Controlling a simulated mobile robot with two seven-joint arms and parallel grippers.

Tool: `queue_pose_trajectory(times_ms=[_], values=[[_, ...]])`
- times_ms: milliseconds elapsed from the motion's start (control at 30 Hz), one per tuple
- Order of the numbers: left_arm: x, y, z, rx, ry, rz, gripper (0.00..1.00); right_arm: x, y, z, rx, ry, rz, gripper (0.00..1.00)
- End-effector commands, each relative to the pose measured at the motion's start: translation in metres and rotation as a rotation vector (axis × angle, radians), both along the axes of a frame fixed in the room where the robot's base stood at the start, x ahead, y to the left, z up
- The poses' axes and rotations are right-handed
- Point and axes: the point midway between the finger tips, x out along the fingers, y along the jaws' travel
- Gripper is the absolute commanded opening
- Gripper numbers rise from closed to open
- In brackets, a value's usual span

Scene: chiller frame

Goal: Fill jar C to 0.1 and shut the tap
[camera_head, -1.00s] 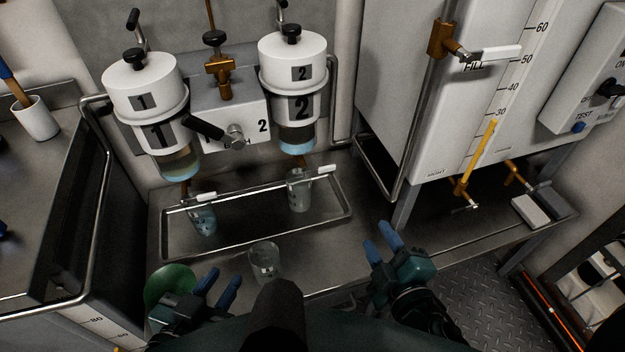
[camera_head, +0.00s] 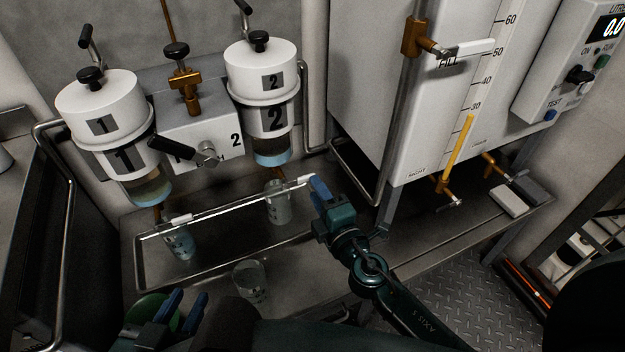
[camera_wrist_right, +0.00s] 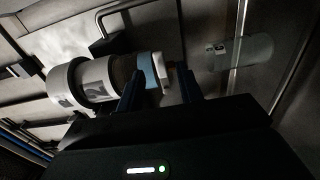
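Filter housing 1 (camera_head: 110,125) and filter housing 2 (camera_head: 265,90) hang on the wall, each with a tap below. Tap 2's white handle (camera_head: 304,180) points right; tap 1's white handle (camera_head: 180,219) also shows. Clear jars stand under tap 1 (camera_head: 180,245) and tap 2 (camera_head: 277,210). A third jar (camera_head: 250,282) stands in front; I cannot read which is jar C. My right gripper (camera_head: 318,190) is at tap 2's handle. In the right wrist view its open fingers (camera_wrist_right: 162,88) stand either side of a white handle end (camera_wrist_right: 160,72). My left gripper (camera_head: 182,308) is open and empty, low left.
A metal tray (camera_head: 220,245) with a raised rim holds the two jars under the taps. A black lever (camera_head: 168,148) juts from the block between the housings. A tank (camera_head: 390,120) with a sight tube stands right. A green round object (camera_head: 150,307) lies behind my left gripper.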

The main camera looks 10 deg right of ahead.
Motion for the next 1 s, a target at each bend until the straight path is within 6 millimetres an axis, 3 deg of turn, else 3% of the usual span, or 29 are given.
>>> queue_pose_trajectory(times_ms=[200, 567, 1000], values=[[0.0, 0.001, 0.003, -0.007, 0.0, 0.005, 0.28, 0.024, 0.005, 0.0, 0.0, 0.0, 0.001, 0.36], [0.0, 0.001, 0.003, -0.007, -0.002, 0.006, 0.28, 0.028, 0.006, -0.001, 0.001, 0.0, 0.001, 0.36], [0.0, 0.001, 0.003, -0.007, -0.002, 0.006, 0.28, 0.028, 0.006, -0.001, 0.001, 0.001, 0.0, 0.0]])
